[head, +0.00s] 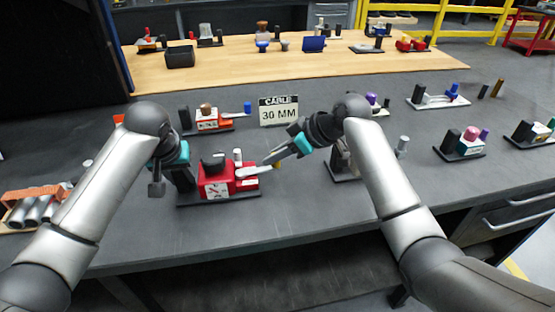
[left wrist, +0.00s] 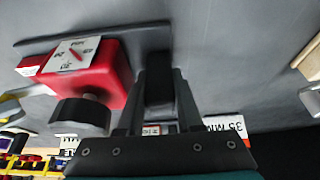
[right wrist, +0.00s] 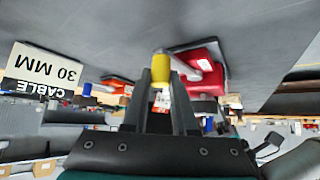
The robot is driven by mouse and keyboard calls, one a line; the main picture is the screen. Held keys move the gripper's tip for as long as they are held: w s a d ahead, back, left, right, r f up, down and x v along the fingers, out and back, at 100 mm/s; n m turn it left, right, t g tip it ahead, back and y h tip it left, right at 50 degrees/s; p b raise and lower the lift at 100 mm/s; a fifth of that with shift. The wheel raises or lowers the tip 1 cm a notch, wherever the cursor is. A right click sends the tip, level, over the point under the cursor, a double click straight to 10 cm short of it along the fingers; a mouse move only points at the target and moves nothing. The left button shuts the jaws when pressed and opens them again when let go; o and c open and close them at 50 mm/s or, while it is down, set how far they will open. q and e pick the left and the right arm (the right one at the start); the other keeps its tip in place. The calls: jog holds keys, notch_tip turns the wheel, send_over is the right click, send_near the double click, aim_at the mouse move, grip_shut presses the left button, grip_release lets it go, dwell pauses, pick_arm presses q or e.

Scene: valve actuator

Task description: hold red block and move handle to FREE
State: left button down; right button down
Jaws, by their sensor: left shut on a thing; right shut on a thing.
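The red block (head: 213,182) sits on a dark base plate on the table, with a black round knob on top and a white dial label on its front. It also shows in the left wrist view (left wrist: 112,82). A pale handle (head: 252,170) reaches right from it to a yellow tip (right wrist: 161,67). My left gripper (head: 182,172) is shut on the black upright post (left wrist: 158,80) beside the red block, not on the red block itself. My right gripper (head: 283,160) is shut on the handle's yellow tip, which shows between its fingers in the right wrist view.
A "CABLE 30 MM" sign (head: 278,111) stands behind. An orange-red unit with a blue-tipped handle (head: 208,120) is behind the red block. Another unit is partly hidden by my right arm. An orange tray of cylinders (head: 35,208) lies at left. The table front is clear.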

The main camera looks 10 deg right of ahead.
pick_arm(q)
jog(key=shift+s+d+f, duration=0.1)
jog(key=shift+s+f, duration=0.15)
jog(key=shift+f, duration=0.1)
pick_arm(e)
jog(key=shift+w+a+n+g+y, duration=0.25)
jog(key=shift+w+n+g+y, duration=0.25)
jog(key=shift+w+n+g, duration=0.55)
jog(key=shift+w+a+n+t, duration=0.2)
jog(key=shift+w+n+t, duration=0.05)
jog(key=shift+w+n, duration=0.1)
jog(key=shift+w, duration=0.1)
